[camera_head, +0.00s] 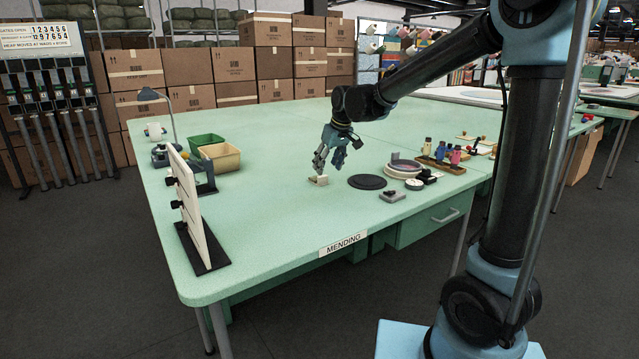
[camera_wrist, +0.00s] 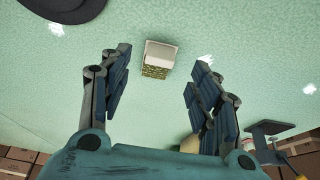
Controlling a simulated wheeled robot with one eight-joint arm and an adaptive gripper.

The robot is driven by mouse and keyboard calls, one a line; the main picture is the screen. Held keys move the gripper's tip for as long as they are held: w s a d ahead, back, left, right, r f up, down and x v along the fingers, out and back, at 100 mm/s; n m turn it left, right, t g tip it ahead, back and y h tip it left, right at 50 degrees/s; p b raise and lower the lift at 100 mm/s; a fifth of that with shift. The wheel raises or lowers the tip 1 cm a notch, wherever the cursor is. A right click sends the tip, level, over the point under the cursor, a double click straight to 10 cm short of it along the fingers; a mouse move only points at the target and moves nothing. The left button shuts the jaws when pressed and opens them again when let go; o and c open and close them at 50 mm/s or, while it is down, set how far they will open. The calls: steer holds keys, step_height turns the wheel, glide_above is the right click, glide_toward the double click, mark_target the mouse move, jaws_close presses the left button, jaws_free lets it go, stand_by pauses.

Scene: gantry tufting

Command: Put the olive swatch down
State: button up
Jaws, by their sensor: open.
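The olive swatch (camera_wrist: 155,72) is a small block with an olive, speckled face and a pale beige part beside it. It rests on the green mending table (camera_head: 260,220) and shows in the head view as a small pale piece (camera_head: 319,181). My gripper (camera_head: 329,168) is just above it, fingers pointing down. In the wrist view my gripper (camera_wrist: 160,72) is open, with a finger on each side of the swatch and clear gaps between. The fingers do not touch it.
A dark round disc (camera_head: 367,182) lies to the right of the swatch, with a grey round dish (camera_head: 404,168), a small grey block (camera_head: 392,196) and a wooden rack of bottles (camera_head: 441,163) beyond. A white upright board (camera_head: 195,215) and bins (camera_head: 220,158) stand left. The table front is clear.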

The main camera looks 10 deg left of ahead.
mark_target(324, 177)
steer(key=shift+x, duration=2.85)
steer(key=shift+r, duration=0.1)
steer(key=shift+c, duration=0.6)
steer(key=c, duration=0.9)
steer(key=shift+o, duration=0.2)
